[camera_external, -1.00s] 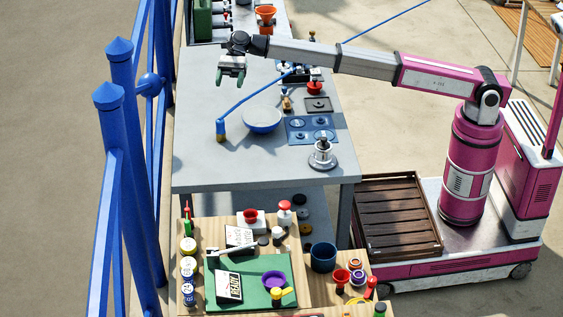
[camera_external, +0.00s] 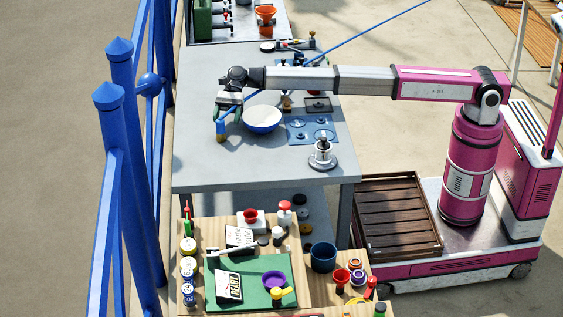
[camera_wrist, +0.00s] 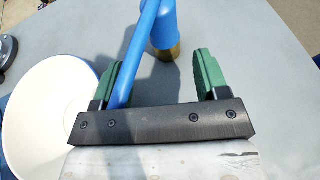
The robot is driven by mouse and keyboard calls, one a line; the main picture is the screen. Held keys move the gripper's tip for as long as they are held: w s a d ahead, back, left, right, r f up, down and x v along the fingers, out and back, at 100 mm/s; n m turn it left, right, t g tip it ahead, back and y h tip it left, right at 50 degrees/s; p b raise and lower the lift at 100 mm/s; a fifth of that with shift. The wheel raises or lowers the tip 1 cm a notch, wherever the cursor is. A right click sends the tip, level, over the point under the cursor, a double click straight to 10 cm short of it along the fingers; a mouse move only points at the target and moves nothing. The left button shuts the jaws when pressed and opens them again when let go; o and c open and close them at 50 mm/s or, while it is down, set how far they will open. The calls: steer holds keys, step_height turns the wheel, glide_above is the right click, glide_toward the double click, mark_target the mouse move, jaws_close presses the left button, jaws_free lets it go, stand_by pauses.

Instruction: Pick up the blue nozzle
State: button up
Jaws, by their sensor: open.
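The blue nozzle (camera_external: 220,128) stands on the grey table, left of the bowl, with a brass-coloured lower end and a long blue hose or rod running from its top. In the wrist view the nozzle (camera_wrist: 164,28) shows at the top, beyond and between the green fingers. The thin blue tube (camera_wrist: 138,50) slants down from it, close by the left finger. My gripper (camera_external: 228,114) is open and empty, right at the nozzle in the external view. It also shows in the wrist view (camera_wrist: 158,72). Whether a finger touches the tube I cannot tell.
A white-and-blue bowl (camera_external: 262,121) stands close to the right of my gripper; it also fills the left of the wrist view (camera_wrist: 45,120). A blue panel (camera_external: 312,130) and a metal stand (camera_external: 322,157) are farther right. The table's front left is clear.

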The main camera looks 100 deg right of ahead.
mark_target(221, 132)
steer(key=shift+w+d+f+x, duration=0.1)
steer(key=shift+x, duration=0.9)
steer(key=shift+w+d+f+x, duration=0.1)
steer(key=shift+x, duration=0.9)
steer(key=shift+w+f+x, duration=0.1)
steer(key=shift+x, duration=0.9)
steer(key=c, duration=1.1)
